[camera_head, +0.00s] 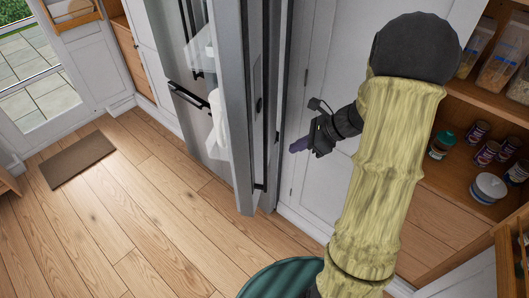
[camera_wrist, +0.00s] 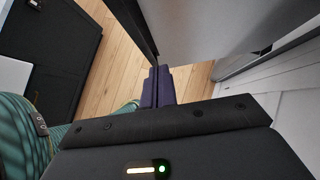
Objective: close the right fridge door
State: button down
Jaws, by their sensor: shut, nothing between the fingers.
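The right fridge door (camera_head: 236,110) stands open, swung out from the steel fridge in the head view. Its narrow edge faces me, white door bins show on its left side, and a dark vertical handle (camera_head: 276,140) shows on its right side. My gripper (camera_head: 297,146) has purple fingers and is to the right of the door, on its handle side, with a small gap in the picture. In the wrist view the fingers (camera_wrist: 158,84) are together and empty, beside a grey panel (camera_wrist: 205,28). I cannot tell whether they touch it.
White cabinet fronts (camera_head: 316,190) stand right of the door, behind my arm. Open wooden shelves (camera_head: 455,195) with jars, cans and bowls are at the far right. The wooden floor (camera_head: 150,215) left of the door is clear apart from a brown mat (camera_head: 78,160).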

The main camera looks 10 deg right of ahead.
aim_at(255, 158)
jog(key=w+a+f+p, duration=0.1)
jog(key=a, duration=0.1)
jog(key=w+a+f+p, duration=0.1)
jog(key=a+f, duration=0.1)
jog(key=a, duration=0.1)
jog(key=w+a+f+p, duration=0.1)
jog(key=w+a+f, duration=0.1)
jog(key=a, duration=0.1)
jog(key=shift+f+p, duration=0.2)
jog(key=shift+p, duration=0.1)
jog(key=shift+w+a+f, duration=0.1)
jog(key=shift+a, duration=0.3)
jog(key=shift+w+a+f, duration=0.1)
